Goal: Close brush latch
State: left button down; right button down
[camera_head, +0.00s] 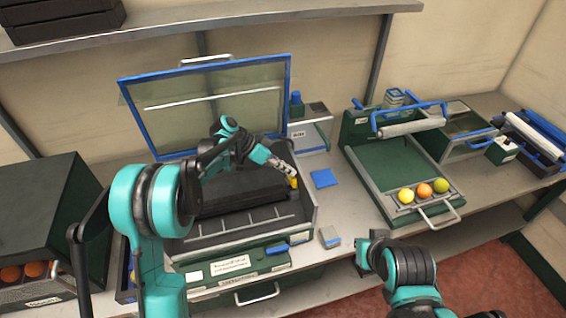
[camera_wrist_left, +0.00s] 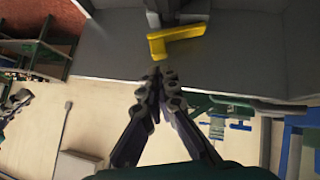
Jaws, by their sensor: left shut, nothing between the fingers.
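The brush latch is a yellow piece (camera_head: 294,183) at the right end of the black brush housing in the open sorting machine (camera_head: 240,235). In the left wrist view the yellow latch (camera_wrist_left: 176,40) is L-shaped and lies just beyond my fingertips. My left gripper (camera_head: 291,171) reaches in from the left above the housing, with its tips close to the latch. In the wrist view its fingers (camera_wrist_left: 160,72) are together at the tips and hold nothing; a small gap to the latch shows. My right gripper (camera_head: 367,254) is low at the front, its fingers unclear.
The machine's blue-framed lid (camera_head: 210,62) stands open behind the arm. A green tray (camera_head: 398,162) with several coloured balls is to the right. A blue pad (camera_head: 324,178) and a small grey block (camera_head: 329,237) lie on the bench. A dark green box (camera_head: 50,205) stands left.

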aim_at(300, 186)
pick_arm(q)
jog(key=shift+s+d+f, duration=0.1)
jog(key=shift+s+f, duration=0.05)
jog(key=shift+f, duration=0.3)
jog(key=shift+s+d+f+m+t+y+b, duration=0.2)
jog(key=shift+s+f+m+t+y+b, duration=0.25)
jog(key=shift+s+t, duration=0.35)
jog(key=shift+s+d+f, duration=0.1)
jog(key=shift+s+f, duration=0.25)
jog(key=shift+f, duration=0.15)
jog(key=shift+w, duration=0.1)
jog(key=shift+r, duration=0.1)
